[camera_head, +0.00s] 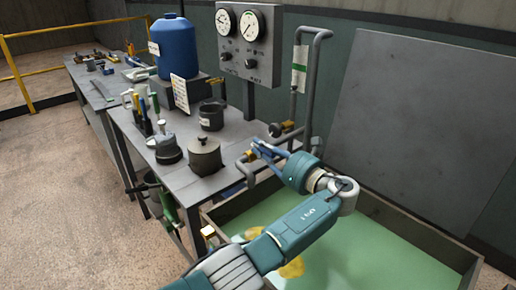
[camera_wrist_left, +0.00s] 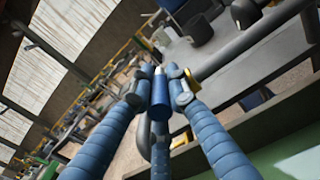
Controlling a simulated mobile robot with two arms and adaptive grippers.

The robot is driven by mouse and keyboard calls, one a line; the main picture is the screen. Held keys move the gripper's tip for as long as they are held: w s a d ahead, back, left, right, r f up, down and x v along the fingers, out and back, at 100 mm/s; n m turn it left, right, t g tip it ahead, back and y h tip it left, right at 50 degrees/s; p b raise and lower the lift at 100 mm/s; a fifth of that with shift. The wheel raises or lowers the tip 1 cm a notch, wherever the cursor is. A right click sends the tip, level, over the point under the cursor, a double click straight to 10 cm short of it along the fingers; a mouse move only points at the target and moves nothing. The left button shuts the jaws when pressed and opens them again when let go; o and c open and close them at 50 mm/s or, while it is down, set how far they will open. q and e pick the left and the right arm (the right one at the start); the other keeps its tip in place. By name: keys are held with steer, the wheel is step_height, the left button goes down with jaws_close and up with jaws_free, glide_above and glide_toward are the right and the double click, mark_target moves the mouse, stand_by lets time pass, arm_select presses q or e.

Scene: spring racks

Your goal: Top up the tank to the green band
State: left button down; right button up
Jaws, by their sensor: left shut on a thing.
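The tank (camera_head: 385,205) is a wide open basin with brown-grey walls at lower right, holding pale green liquid with yellowish patches. A sight gauge on a pipe carries a white strip with a green band (camera_head: 300,56); its level is too small to read. My left gripper (camera_head: 258,147) is at the pipework by the bench's right end. In the left wrist view its blue fingers (camera_wrist_left: 160,88) are closed on a blue lever handle (camera_wrist_left: 161,90), beside brass fittings (camera_wrist_left: 190,84). Fingers partly hide the handle. My right gripper is not in view.
The metal bench (camera_head: 235,135) holds a blue container (camera_head: 174,47), a dark mug (camera_head: 211,115), a lidded pot (camera_head: 204,155) and several tools. A two-dial panel (camera_head: 247,43) stands behind. Another brass valve (camera_head: 275,130) sits near the gauge. A large grey panel (camera_head: 420,110) leans behind the tank.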

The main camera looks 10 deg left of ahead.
arm_select(q)
steer(key=c, duration=1.9)
jaws_free()
steer(key=shift+c, duration=0.2)
steer(key=shift+w, duration=0.1)
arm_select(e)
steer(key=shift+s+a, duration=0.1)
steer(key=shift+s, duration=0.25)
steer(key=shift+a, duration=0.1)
arm_select(q)
steer(key=shift+r, duration=0.1)
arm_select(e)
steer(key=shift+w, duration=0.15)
arm_select(q)
step_height(320, 180, up, 10)
steer(key=shift+f, duration=0.15)
